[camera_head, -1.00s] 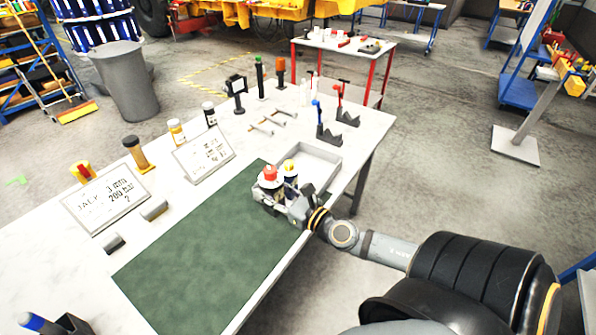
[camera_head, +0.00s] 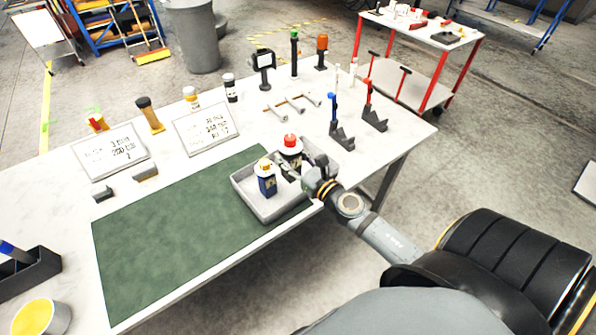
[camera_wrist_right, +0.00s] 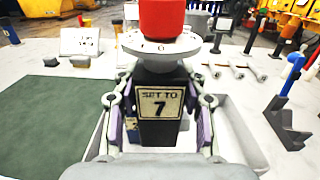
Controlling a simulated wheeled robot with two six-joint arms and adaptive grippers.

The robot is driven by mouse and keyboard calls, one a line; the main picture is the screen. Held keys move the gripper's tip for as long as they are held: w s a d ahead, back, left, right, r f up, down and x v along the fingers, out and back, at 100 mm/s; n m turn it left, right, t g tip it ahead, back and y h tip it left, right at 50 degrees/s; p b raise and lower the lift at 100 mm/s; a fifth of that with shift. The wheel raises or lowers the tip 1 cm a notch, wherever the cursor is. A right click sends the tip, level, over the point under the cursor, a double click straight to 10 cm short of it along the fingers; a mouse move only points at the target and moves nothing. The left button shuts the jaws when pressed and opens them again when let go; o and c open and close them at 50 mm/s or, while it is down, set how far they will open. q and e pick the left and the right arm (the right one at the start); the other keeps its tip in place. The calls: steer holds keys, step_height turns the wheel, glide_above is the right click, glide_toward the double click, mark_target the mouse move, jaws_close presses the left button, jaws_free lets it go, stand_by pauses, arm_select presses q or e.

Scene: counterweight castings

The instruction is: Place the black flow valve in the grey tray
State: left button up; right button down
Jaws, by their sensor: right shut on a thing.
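The black flow valve (camera_wrist_right: 160,105) has a red knob, a pale dial and a label reading "SET TO 7". My right gripper (camera_wrist_right: 160,118) is shut on its body from both sides and holds it upright. In the head view, the valve's red knob (camera_head: 290,140) shows over the back part of the grey tray (camera_head: 282,209); my right gripper (camera_head: 288,168) partly hides its body. I cannot tell whether its base touches the tray floor. A dark blue valve (camera_head: 266,184) with a yellow-and-white top stands in the tray, left of the gripper. My left gripper is not in view.
A green mat (camera_head: 170,235) lies bare left of the tray. Two blue- and red-handled stands (camera_head: 342,138) are behind and right of it. Grey T-shaped rods (camera_head: 292,103), sign plates (camera_head: 206,130) and bottles (camera_head: 231,90) line the back of the table.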

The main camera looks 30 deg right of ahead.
steer(key=w+d+f+b, duration=0.2)
steer(key=d+f+b, duration=0.1)
steer(key=f+b, duration=0.1)
steer(key=w+d+f+b, duration=0.2)
steer(key=d+f+b, duration=0.2)
steer(key=b, duration=0.2)
steer(key=w+d+f+b, duration=0.2)
steer(key=d+f+b, duration=0.1)
steer(key=f+b, duration=0.1)
steer(key=shift+w+d+f+b, duration=0.15)
steer(key=shift+d+f+b, duration=0.2)
steer(key=shift+b, duration=0.5)
steer(key=shift+r, duration=0.2)
steer(key=shift+f, duration=0.1)
steer(key=c, duration=0.7)
jaws_free()
steer(key=shift+c, duration=0.2)
